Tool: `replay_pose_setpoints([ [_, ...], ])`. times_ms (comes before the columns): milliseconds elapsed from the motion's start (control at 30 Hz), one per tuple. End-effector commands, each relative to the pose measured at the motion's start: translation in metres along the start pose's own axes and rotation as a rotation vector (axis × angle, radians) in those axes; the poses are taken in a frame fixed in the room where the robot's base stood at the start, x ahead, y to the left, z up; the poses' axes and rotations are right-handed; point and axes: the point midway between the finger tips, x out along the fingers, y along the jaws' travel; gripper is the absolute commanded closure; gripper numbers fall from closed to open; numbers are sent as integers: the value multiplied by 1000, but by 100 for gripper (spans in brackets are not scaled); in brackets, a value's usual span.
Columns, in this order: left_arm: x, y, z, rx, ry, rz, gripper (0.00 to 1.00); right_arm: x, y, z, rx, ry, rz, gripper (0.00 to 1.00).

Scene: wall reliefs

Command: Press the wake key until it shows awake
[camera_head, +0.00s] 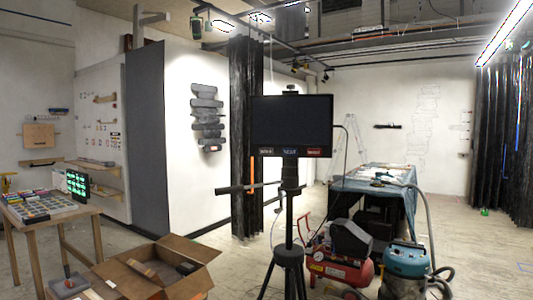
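A dark monitor (290,118) stands upright on a black tripod (288,250) in the middle of the view. Its screen is dark. Along its lower edge sit three small labelled keys: a pale-lettered one at the left (266,151), a blue-lettered one in the middle (289,151) and a red one at the right (313,152). The lettering is too small to read surely, so I cannot tell which is the wake key. Neither of my grippers shows in this view.
An open cardboard box (185,250) lies in front at the left, beside a wooden table (60,214) with colored pieces and a small green-lit screen (77,184). A red compressor (340,268), a teal vacuum (404,262) and a covered table (400,205) stand at the right.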

Motion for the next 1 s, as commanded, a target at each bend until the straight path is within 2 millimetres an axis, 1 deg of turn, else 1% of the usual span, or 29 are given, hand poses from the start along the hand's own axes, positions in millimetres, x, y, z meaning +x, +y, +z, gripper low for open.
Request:
replay_pose_setpoints([
  [200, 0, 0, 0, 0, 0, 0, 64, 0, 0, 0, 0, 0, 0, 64],
  [267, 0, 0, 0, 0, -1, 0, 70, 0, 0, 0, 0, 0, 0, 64],
  [400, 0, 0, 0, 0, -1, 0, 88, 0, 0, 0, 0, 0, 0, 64],
  [500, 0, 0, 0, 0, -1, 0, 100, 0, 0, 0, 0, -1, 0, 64],
  [1000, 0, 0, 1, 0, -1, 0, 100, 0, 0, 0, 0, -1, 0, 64],
])
